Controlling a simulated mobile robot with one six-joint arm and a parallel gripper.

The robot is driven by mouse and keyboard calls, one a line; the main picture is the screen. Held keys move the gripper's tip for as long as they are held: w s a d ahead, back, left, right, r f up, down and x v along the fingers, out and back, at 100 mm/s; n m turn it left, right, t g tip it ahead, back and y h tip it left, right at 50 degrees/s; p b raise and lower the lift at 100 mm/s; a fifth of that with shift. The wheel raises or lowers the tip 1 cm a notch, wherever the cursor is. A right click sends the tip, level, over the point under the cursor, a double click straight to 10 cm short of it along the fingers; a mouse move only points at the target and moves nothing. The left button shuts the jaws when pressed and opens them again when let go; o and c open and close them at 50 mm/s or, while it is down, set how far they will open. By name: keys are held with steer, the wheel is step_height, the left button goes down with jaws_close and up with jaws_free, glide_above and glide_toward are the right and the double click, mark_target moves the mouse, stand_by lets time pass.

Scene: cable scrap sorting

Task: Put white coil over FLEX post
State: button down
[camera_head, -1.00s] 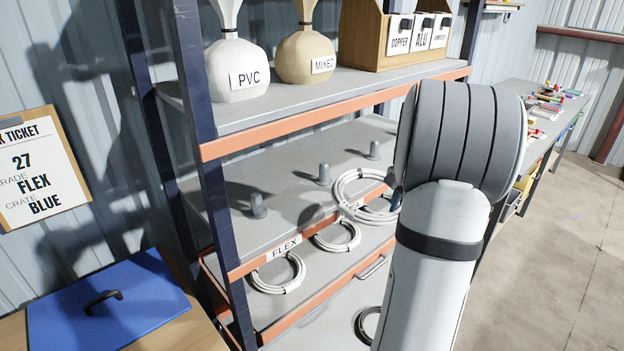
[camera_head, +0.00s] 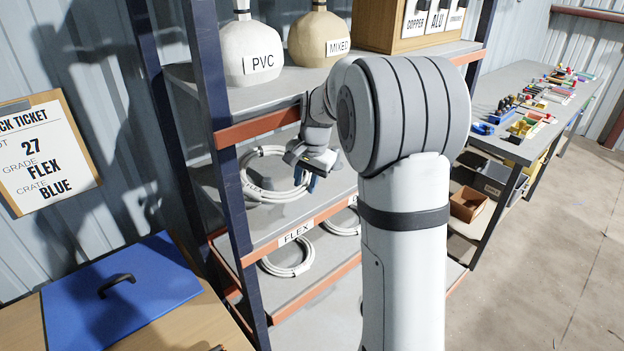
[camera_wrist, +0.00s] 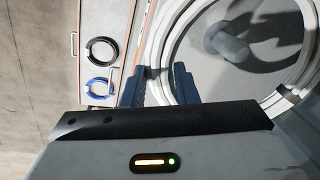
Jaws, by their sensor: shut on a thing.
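The white coil (camera_head: 262,190) is a large pale ring with darker ties, held at the left end of the middle shelf. My gripper (camera_head: 310,178) is shut on the coil's right side. In the wrist view, the coil (camera_wrist: 158,48) passes between the dark blue fingers of my gripper (camera_wrist: 160,86). A grey post (camera_wrist: 228,42) shows through the ring's opening in the wrist view. I cannot tell whether the ring is around the post or still above its top. The FLEX label (camera_head: 296,233) is on the shelf's front edge, below and right of the coil.
Smaller white coils (camera_head: 288,268) lie on the shelf below. The orange front beam (camera_head: 270,127) of the upper shelf is close above my gripper. A dark upright (camera_head: 215,120) stands left of the coil. Black (camera_wrist: 101,52) and blue (camera_wrist: 99,86) coils show in the wrist view.

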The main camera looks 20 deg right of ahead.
steer(key=shift+a+f+b, duration=0.1)
steer(key=shift+f+b, duration=0.25)
steer(key=shift+f, duration=0.15)
steer(key=b+x, duration=0.2)
steer(key=x, duration=0.1)
steer(key=b+x, duration=0.1)
steer(key=x, duration=0.1)
steer(key=shift+s+d+b, duration=0.3)
steer(key=shift+s+d, duration=0.05)
steer(key=shift+s, duration=0.1)
steer(key=shift+s, duration=0.3)
steer(key=shift+f, duration=0.25)
steer(key=shift+f+b, duration=0.35)
steer(key=shift+b, duration=0.1)
stand_by(0.5)
